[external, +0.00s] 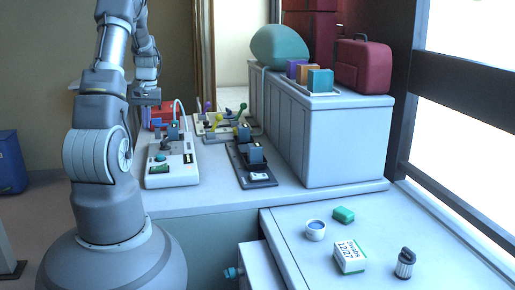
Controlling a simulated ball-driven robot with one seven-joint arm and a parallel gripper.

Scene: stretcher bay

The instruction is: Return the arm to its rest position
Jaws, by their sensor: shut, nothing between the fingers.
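My arm rises from its base at the left, runs out of the top of the external view and comes back down behind its own links. My gripper (146,97) hangs above the back left of the white counter, close to the white device with a hose (172,172). It is shut and holds nothing. It is small here and partly overlapped by my arm, so its exact height above the counter is hard to tell.
A dark tray device (250,165) and a board with coloured knobs (215,124) stand on the counter. A white cabinet (335,140) bears a red case (362,66) and a teal bag (280,48). A swabs box (349,257) lies on the front surface.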

